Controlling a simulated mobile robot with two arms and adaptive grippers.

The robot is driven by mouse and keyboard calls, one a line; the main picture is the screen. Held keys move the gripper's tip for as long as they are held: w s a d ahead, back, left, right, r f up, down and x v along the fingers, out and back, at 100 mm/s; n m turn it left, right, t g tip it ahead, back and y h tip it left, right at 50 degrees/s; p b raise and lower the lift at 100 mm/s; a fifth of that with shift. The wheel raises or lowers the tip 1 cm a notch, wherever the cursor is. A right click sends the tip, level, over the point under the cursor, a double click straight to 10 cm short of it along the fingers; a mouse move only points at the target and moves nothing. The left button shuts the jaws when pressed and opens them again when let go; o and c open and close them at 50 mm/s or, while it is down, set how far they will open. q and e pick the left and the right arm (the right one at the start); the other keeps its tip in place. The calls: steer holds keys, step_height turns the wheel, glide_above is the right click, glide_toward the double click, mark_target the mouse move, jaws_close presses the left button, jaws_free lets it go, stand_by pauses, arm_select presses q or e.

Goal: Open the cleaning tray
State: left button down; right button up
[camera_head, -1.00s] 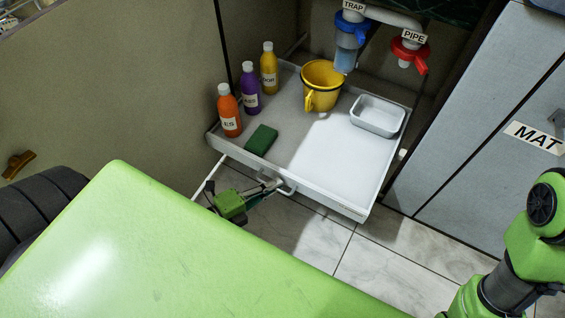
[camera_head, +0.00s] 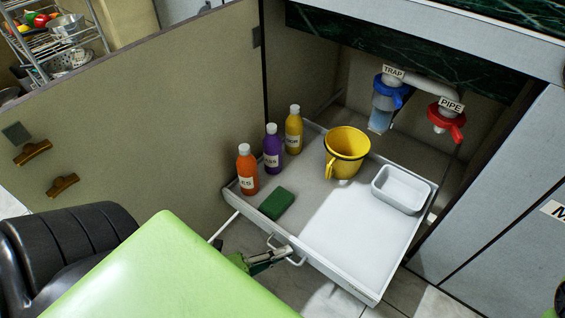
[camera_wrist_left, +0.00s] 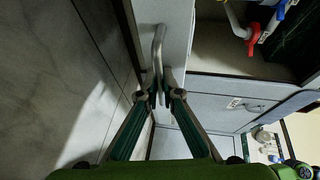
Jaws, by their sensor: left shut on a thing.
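The cleaning tray (camera_head: 325,262) is a white sliding tray, pulled well out of the cabinet under the counter. It holds an orange bottle (camera_head: 247,171), a purple bottle (camera_head: 272,149), a yellow bottle (camera_head: 293,131), a green sponge (camera_head: 276,203), a yellow bucket (camera_head: 346,150) and a small white basin (camera_head: 400,189). My left gripper (camera_head: 288,252) is at the tray's front handle. In the left wrist view, its fingers (camera_wrist_left: 161,98) are shut on the metal handle (camera_wrist_left: 158,55). My right gripper is out of view.
Above the tray hang the trap (camera_head: 384,103) with a blue collar and the pipe's red valve (camera_head: 447,122). An open cabinet door (camera_head: 150,110) stands at the left. Closed grey cabinet fronts (camera_head: 500,220) are at the right. Tiled floor shows below the tray.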

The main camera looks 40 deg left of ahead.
arm_select(q)
steer(key=c, duration=2.5)
jaws_free()
steer(key=shift+s, duration=0.1)
steer(key=v, duration=1.2)
